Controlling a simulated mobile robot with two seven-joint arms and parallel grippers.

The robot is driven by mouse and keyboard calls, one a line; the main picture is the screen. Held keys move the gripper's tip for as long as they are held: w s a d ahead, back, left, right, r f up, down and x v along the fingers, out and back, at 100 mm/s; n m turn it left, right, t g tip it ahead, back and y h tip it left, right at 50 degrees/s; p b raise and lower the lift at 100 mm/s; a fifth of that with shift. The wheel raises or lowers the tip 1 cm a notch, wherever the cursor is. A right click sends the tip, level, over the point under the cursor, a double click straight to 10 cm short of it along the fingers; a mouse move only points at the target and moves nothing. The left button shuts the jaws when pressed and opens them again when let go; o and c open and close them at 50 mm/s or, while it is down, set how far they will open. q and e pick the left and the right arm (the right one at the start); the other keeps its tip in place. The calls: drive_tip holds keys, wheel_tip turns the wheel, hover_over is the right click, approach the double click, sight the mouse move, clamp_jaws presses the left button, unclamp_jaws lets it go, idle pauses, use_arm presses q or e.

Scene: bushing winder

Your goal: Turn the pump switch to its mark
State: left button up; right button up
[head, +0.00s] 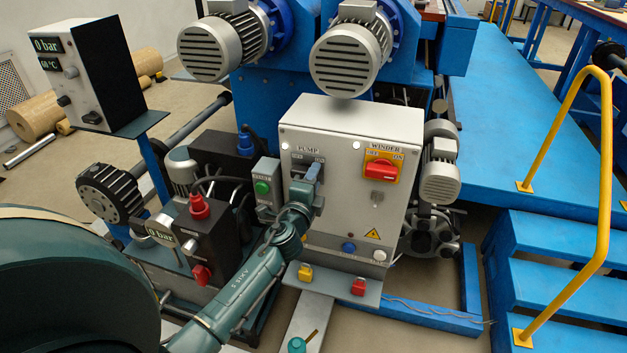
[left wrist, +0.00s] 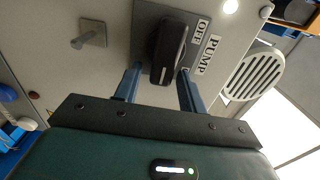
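The pump switch is a black knob (left wrist: 168,52) on a dark plate on the front of the light grey control box (head: 340,130), below a PUMP label (left wrist: 207,55). OFF shows beside it in the left wrist view; the other mark is mostly hidden. My left gripper (head: 314,176) is at the switch and covers most of it in the head view. In the left wrist view its two blue-grey fingers (left wrist: 160,82) stand on either side of the knob, seemingly with a small gap. I cannot tell exactly where the knob points. My right gripper is not in view.
The red WINDER switch (head: 381,168) on a yellow plate is right of the pump switch. A small box with a green button (head: 262,187) is close left of my wrist. Red and yellow padlocks (head: 358,287) sit on the shelf below. A yellow handrail (head: 600,200) stands right.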

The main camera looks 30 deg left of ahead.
use_arm(q)
drive_tip(key=shift+o, duration=0.4)
drive_tip(key=v, duration=1.3)
drive_tip(key=shift+d, duration=0.1)
